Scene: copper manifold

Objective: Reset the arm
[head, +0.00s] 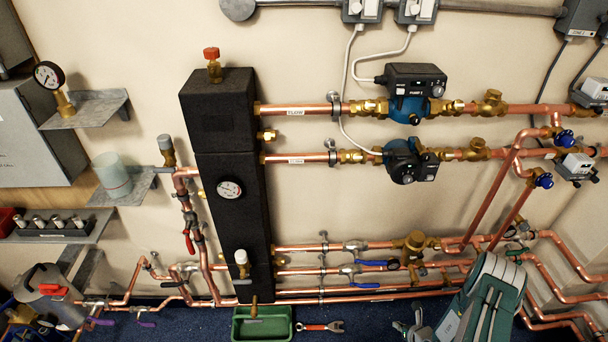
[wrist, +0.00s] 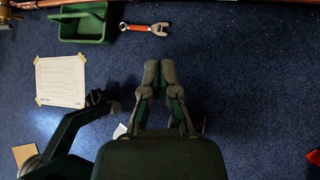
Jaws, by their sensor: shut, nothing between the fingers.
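My gripper (wrist: 159,70) shows in the middle of the wrist view, with its two grey fingers close together and nothing between them. It is over the blue floor, apart from the wall fittings. In the head view my arm (head: 487,297) is folded at the lower right, in front of the lower copper pipes. Grey finger parts of the gripper show beside it at the bottom edge (head: 410,328), partly cut off by the frame.
Copper pipes (head: 340,247) run along the wall above the floor. A green tray (head: 262,329) and a red-handled wrench (head: 320,327) lie on the floor, left of my arm. A white sheet (wrist: 61,81) is taped to the floor. The floor right of the gripper is mostly clear.

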